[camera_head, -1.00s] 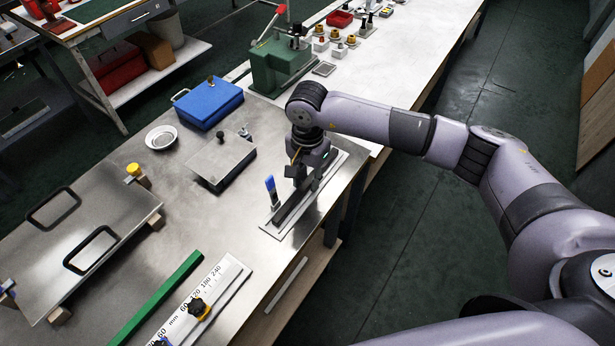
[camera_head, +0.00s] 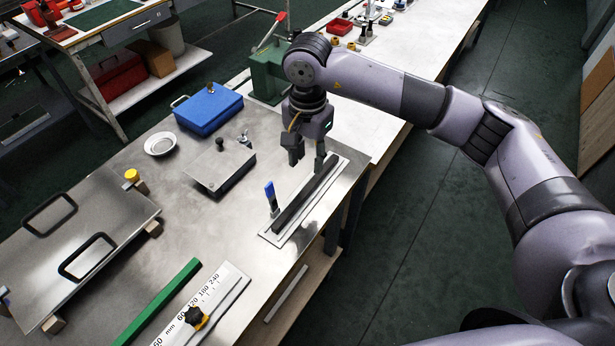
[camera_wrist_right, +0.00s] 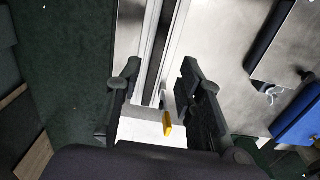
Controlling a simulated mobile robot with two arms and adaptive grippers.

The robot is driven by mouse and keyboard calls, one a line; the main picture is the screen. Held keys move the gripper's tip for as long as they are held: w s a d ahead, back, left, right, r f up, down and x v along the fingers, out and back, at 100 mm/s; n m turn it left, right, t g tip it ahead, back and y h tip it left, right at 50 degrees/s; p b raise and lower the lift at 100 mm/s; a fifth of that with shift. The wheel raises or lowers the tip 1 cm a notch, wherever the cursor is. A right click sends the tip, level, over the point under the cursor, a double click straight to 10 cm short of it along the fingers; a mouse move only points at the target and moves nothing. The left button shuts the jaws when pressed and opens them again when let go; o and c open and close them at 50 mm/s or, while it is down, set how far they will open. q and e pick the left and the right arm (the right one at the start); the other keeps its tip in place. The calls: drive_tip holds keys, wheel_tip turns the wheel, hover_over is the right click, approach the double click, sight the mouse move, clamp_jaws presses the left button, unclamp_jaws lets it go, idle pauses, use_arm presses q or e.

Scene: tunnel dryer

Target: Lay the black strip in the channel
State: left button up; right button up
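The black strip (camera_head: 303,196) lies lengthwise along the pale channel plate (camera_head: 328,193) near the table's right edge. I cannot tell whether it sits fully down in the groove. My right gripper (camera_head: 308,158) is above the far end of the strip, with its fingers apart and nothing held between them. In the right wrist view the open fingers of the right gripper (camera_wrist_right: 155,88) stand on either side of the long plate. My left gripper is in neither view.
A blue-handled tool (camera_head: 271,193) stands close beside the strip's left side. A metal block with a knob (camera_head: 220,170), a blue box (camera_head: 208,108), a white dish (camera_head: 160,144), a green bar (camera_head: 160,300) and a ruler plate (camera_head: 222,290) share the table.

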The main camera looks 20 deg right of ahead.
drive_tip(key=shift+r, duration=1.75)
